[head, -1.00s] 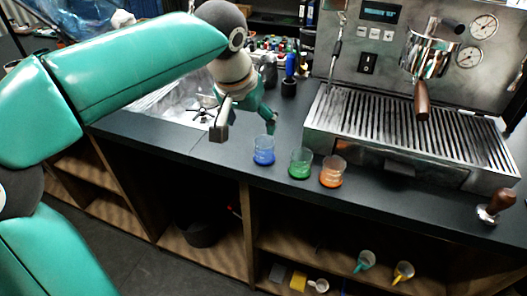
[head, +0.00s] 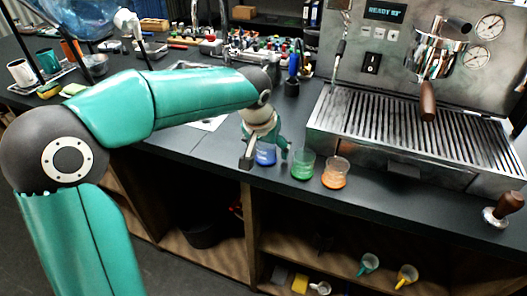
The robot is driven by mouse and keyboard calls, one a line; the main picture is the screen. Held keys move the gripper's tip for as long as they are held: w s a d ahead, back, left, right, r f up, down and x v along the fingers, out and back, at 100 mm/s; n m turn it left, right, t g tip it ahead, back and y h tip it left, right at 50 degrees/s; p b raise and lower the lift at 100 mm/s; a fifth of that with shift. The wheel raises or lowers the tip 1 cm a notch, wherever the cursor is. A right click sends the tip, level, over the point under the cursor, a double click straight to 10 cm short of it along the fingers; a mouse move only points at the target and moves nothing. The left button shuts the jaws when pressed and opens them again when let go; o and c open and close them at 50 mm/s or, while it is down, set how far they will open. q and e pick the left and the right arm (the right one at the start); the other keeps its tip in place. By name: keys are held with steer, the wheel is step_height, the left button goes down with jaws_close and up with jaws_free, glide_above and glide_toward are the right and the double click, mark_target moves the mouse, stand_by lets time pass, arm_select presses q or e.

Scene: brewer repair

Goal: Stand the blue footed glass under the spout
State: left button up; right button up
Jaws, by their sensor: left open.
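The blue footed glass (head: 265,157) stands on the dark counter in the head view, left of a green glass (head: 302,164) and an orange glass (head: 336,172). My left gripper (head: 265,158) is open, with one finger on each side of the blue glass; contact cannot be told. The gripper hides the upper part of the glass. The spout is under the portafilter (head: 430,55) on the espresso machine, above the slotted drip tray (head: 400,127). My right gripper is not in view.
A tamper (head: 502,209) stands at the counter's right end. A blue-handled tool in a dark holder (head: 292,83) stands left of the machine. Cups (head: 369,264) lie on the shelf below. The drip tray is bare.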

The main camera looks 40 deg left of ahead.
arm_select(q)
steer(key=c, duration=1.4)
steer(key=shift+o, duration=0.2)
steer(key=shift+r, duration=0.1)
